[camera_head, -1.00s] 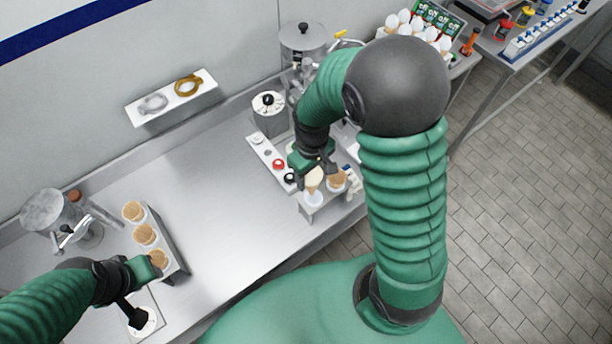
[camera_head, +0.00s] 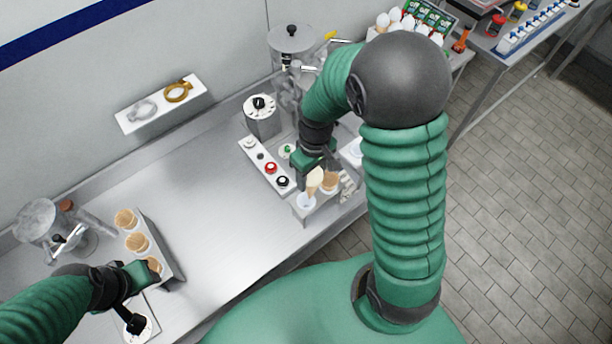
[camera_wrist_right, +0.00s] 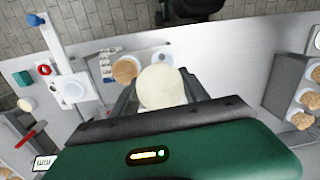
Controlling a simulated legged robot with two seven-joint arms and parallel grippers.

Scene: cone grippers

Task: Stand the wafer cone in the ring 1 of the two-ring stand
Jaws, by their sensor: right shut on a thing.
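My right gripper (camera_head: 313,166) is shut on a wafer cone with a pale scoop (camera_head: 315,179), just above the two-ring stand (camera_head: 322,211). The scoop also shows in the right wrist view (camera_wrist_right: 162,88), between the fingers. The held cone's tip is near a white ring (camera_head: 306,201) at the stand's left; I cannot tell whether it is inside. Another brown cone (camera_head: 331,182) stands at the stand's right, and its top shows in the wrist view (camera_wrist_right: 126,69). My left gripper (camera_head: 134,322) is low over a white disc at the lower left; its opening is unclear.
A rack (camera_head: 165,262) with several wafer cones stands at the left. A panel with red and black buttons (camera_head: 262,160) lies left of the right gripper, with metal machines (camera_head: 291,42) behind. The middle of the steel counter (camera_head: 205,190) is clear.

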